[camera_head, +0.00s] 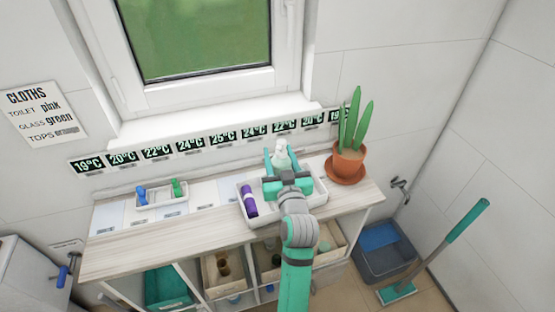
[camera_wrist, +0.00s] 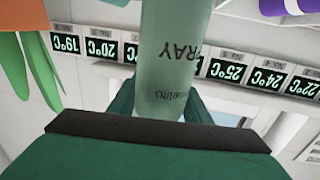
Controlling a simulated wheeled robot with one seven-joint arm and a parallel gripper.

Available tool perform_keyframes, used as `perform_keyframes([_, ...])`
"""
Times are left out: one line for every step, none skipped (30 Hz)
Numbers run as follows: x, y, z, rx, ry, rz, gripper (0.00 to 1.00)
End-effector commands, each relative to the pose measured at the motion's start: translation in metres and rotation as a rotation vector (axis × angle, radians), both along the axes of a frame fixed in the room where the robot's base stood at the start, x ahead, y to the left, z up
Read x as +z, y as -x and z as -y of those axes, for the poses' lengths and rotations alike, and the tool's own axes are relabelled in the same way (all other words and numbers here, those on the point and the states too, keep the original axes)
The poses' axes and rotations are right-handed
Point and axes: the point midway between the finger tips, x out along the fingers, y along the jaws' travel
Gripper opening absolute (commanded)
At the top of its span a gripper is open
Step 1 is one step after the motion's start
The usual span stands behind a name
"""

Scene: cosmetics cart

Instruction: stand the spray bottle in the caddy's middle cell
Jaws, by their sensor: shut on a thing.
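The spray bottle (camera_head: 281,156) is pale, translucent green. In the wrist view the spray bottle (camera_wrist: 168,55) fills the middle, with its printed lettering upside down. My gripper (camera_head: 283,168) is shut on it, with a finger on each side. The gripper is over the white caddy (camera_head: 243,186) on the counter. A purple bottle (camera_head: 249,201) lies or leans in the caddy's left part. My gripper and arm hide the caddy's middle, so I cannot tell the bottle's height above it or whether its base touches the cell.
A potted plant (camera_head: 349,160) stands close on the right of the counter. A small white tray (camera_head: 161,196) with blue and green items stands at left. The wall with temperature labels (camera_head: 190,145) is behind. Counter room (camera_head: 150,235) is free in front at left.

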Motion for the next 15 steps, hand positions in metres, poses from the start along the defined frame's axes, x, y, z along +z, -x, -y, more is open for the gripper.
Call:
perform_keyframes([-0.01,0.0,0.0,0.0,0.0,-0.003,0.08])
perform_keyframes([-0.014,0.0,0.0,0.0,0.0,-0.004,0.08])
perform_keyframes([-0.018,0.001,0.0,0.0,-0.002,-0.001,0.08])
perform_keyframes([-0.021,0.0,-0.001,0.002,-0.002,-0.001,0.08])
perform_keyframes([-0.024,0.0,-0.001,0.002,-0.001,-0.001,0.08])
perform_keyframes([-0.027,0.0,-0.001,0.001,0.0,0.0,0.08])
perform_keyframes([-0.028,0.0,0.0,0.0,0.0,0.0,0.08])
perform_keyframes([-0.029,0.0,0.0,0.0,0.0,0.001,0.08])
perform_keyframes([-0.029,0.0,0.0,-0.001,0.0,0.001,0.08])
perform_keyframes([-0.029,0.0,0.0,-0.001,0.0,0.001,0.08])
perform_keyframes([-0.029,0.0,0.001,-0.001,0.0,0.001,0.08])
perform_keyframes([-0.028,0.0,0.001,-0.001,0.0,0.001,0.08])
perform_keyframes([-0.028,0.0,0.001,-0.001,0.0,0.001,0.08])
perform_keyframes([-0.028,0.0,0.001,-0.001,0.0,0.002,0.08])
perform_keyframes([-0.028,0.0,0.001,-0.001,0.0,0.001,0.08])
